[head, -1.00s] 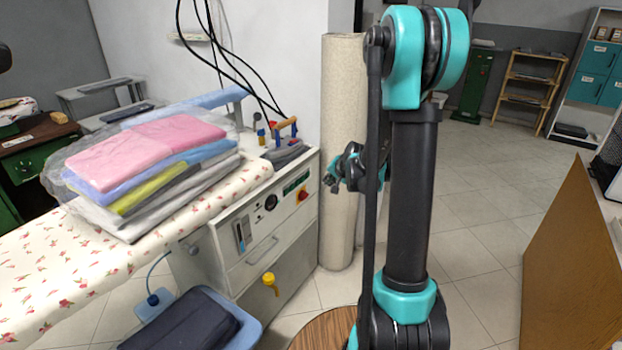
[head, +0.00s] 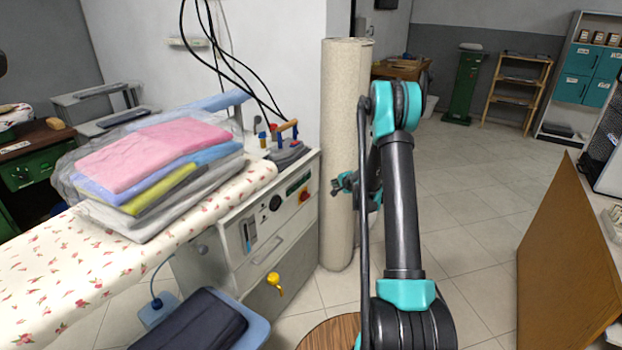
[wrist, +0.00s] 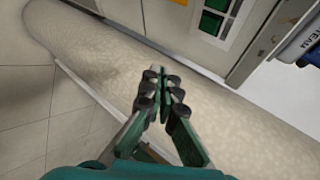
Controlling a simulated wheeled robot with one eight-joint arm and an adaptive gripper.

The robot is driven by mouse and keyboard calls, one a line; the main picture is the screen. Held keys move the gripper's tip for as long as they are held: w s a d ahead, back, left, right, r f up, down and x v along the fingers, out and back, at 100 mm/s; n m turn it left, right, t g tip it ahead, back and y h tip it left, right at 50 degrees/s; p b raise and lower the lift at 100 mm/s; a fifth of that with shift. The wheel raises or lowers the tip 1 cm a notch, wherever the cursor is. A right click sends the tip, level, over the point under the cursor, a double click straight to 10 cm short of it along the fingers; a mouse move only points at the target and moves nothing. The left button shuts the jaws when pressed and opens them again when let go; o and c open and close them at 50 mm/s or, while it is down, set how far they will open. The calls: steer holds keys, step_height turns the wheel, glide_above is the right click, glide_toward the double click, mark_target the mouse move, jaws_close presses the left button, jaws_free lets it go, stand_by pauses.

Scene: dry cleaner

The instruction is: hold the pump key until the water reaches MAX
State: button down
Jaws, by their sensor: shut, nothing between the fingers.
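The ironing machine (head: 290,240) has a front panel with a tall narrow sight window (head: 247,233), a black round dial (head: 275,203), a dark green strip (head: 298,185) and a red switch on yellow (head: 304,195). I cannot tell which part is the pump key, nor read a water level or MAX mark. My gripper (head: 338,187) is beside the panel's right end, in front of the carpet roll, apart from the panel. In the wrist view my gripper (wrist: 157,78) is shut and empty over the roll; green panel pieces (wrist: 218,14) show above.
A beige carpet roll (head: 342,120) stands upright right of the machine. Folded clothes (head: 150,155) lie on the floral board (head: 60,255). A yellow tap (head: 273,281) juts from the machine's lower front.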

mark_target(311, 177)
stand_by(0.3)
steer(key=w+a, duration=0.5)
steer(key=a, duration=0.2)
stand_by(0.4)
steer(key=shift+w+a, duration=0.1)
steer(key=shift+a, duration=0.05)
stand_by(1.2)
steer(key=shift+w+a, duration=0.2)
steer(key=shift+a, duration=0.05)
steer(key=shift+w+a, duration=0.25)
steer(key=shift+a, duration=0.1)
stand_by(4.7)
